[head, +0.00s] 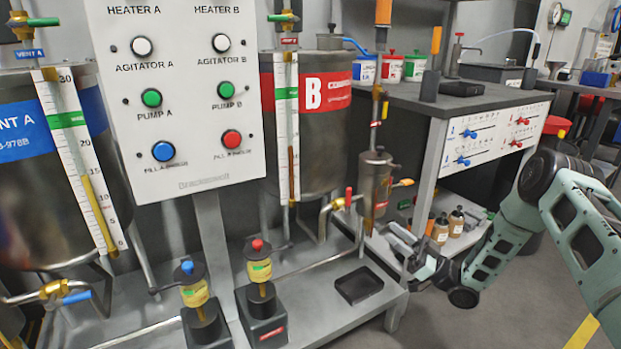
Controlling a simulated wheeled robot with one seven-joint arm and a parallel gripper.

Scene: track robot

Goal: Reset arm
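My arm, pale green with dark joints, enters from the right edge of the head view and bends down to the left. My gripper (402,243) is at its end, low in front of the metal skid, to the right of tank B (318,120) and near the small steel vessel (376,185). The gripper is small and partly lost against the frame behind it. I cannot tell whether its fingers are apart or whether it touches the frame. I see nothing clearly held in it.
A white control panel (180,90) with coloured buttons stands at the left front. Below are two pumps (262,290) and a black tray (358,286). Brown bottles (440,228) stand behind my gripper, under a grey bench (470,100). Open floor (500,320) lies at the lower right.

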